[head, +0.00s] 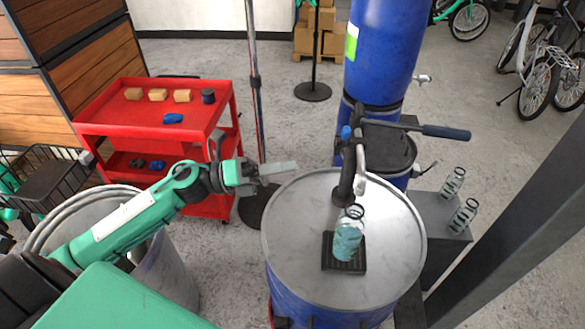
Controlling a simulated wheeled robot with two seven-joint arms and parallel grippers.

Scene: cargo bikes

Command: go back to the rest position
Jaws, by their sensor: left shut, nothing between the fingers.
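My left gripper (268,178) reaches in from the left on its green arm. It is shut and empty, in the air just left of the blue drum's (300,195) grey lid. A clear bottle with bluish-green contents (347,238) stands upright on a black tray (343,262) on that lid, under the spout of a dark hand pump (347,180). The gripper is apart from the bottle and the pump. My right gripper is not in view.
A red cart (135,117) with small blocks stands at the left. Two clear bottles (463,215) stand on a grey stand at the right. A taller blue drum (385,50) stands behind, and a thin pole (254,90) stands behind my left gripper. A grey bin (175,270) is under my left arm.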

